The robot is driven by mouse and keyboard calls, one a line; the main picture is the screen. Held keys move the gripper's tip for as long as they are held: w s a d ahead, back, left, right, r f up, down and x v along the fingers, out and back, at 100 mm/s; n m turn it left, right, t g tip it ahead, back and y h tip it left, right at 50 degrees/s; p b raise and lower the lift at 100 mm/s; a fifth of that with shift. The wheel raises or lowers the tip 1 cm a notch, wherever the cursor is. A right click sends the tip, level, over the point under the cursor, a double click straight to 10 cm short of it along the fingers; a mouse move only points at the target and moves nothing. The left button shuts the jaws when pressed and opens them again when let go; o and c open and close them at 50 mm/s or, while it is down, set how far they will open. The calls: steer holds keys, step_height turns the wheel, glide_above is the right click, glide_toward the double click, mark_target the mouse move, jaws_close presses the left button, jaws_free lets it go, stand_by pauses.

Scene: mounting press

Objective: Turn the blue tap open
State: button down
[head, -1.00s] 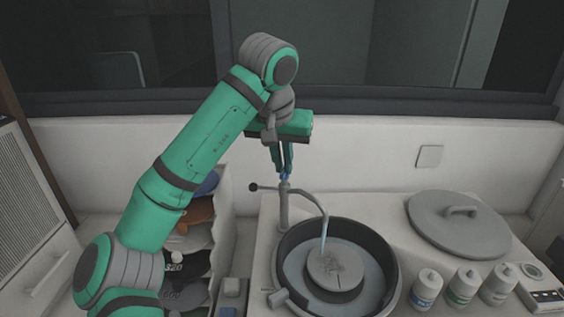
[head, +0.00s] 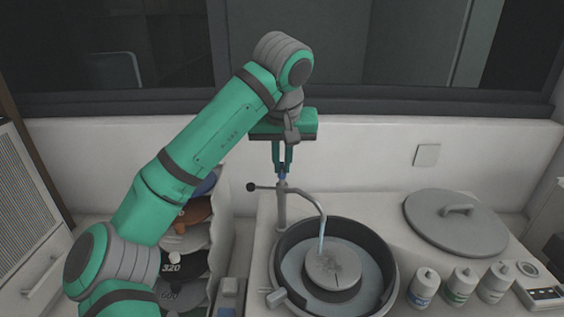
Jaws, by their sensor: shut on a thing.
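The blue tap (head: 282,177) is a small blue piece on top of a grey upright pipe. The pipe's curved spout (head: 317,204) arches to the right over a round basin, and a thin pale stream shows at its end. A short side lever with a dark ball (head: 252,187) sticks out to the left. My gripper (head: 282,171) points down from above and is shut on the tap. The fingers hide most of it, so its exact angle cannot be told.
The dark-rimmed basin (head: 386,249) holds a grey disc (head: 333,263). A round grey lid (head: 430,230) lies to the right. Several white bottles (head: 424,287) stand at front right. A rack of coloured discs (head: 193,217) stands left of the pipe, under my arm. The wall is close behind.

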steer(key=c, duration=1.9)
jaws_free()
steer(key=shift+o, duration=0.2)
steer(key=v, duration=1)
steer(key=shift+s+r, duration=0.2)
steer(key=shift+r, duration=0.15)
